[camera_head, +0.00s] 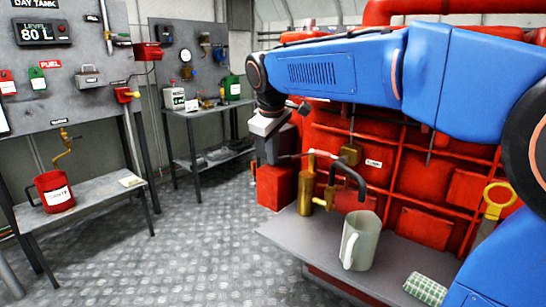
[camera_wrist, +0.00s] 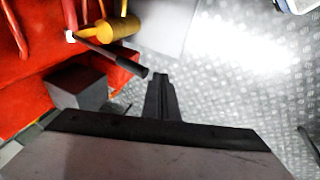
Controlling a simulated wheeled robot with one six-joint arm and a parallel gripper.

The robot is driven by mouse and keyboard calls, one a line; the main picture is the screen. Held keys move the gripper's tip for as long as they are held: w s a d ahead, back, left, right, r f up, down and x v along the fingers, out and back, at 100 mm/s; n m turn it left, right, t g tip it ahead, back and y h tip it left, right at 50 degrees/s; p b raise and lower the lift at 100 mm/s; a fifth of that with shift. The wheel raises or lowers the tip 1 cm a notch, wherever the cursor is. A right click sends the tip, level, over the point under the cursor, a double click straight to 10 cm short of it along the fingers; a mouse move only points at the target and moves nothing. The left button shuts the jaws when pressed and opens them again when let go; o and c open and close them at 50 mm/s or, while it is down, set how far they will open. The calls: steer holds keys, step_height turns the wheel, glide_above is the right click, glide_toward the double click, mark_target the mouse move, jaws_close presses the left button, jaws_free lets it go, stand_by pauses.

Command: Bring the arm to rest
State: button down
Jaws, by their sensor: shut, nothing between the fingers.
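My blue arm (camera_head: 330,72) reaches from the right across the upper part of the head view, with its wrist bent downward. My gripper (camera_head: 269,158) points down at the left end of the red machine (camera_head: 400,170), near its grey shelf. In the wrist view my gripper (camera_wrist: 160,80) is shut, with its dark fingers together and nothing between them. A brass pump (camera_head: 308,190) with a dark handle stands on the shelf to the right of the gripper. The pump also shows in the wrist view (camera_wrist: 118,28).
A grey-green jug (camera_head: 359,240) and a green checked cloth (camera_head: 425,288) are on the shelf (camera_head: 300,235). A red can (camera_head: 54,192) stands on the left bench (camera_head: 95,200). A second bench (camera_head: 215,113) is behind. The patterned metal floor (camera_head: 200,230) between is clear.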

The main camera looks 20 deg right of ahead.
stand_by(0.4)
steer(key=s+d+f+m, duration=0.2)
steer(key=s+f, duration=0.4)
steer(key=s, duration=0.4)
steer(key=s+d+f+m+y, duration=0.1)
steer(key=s+d+f+m, duration=0.2)
steer(key=s+f, duration=0.3)
steer(key=s+d+f+m, duration=0.3)
steer(key=s+f, duration=0.4)
steer(key=s, duration=0.7)
steer(key=shift+s+t, duration=0.15)
steer(key=shift+t, duration=0.25)
steer(key=shift+r, duration=0.15)
steer(key=w+a+r+m+g+h, duration=0.1)
steer(key=w+r+m, duration=1)
steer(key=w+r, duration=2.2)
steer(key=shift+a+g, duration=0.9)
steer(key=shift+a, duration=0.2)
steer(key=shift+f, duration=0.2)
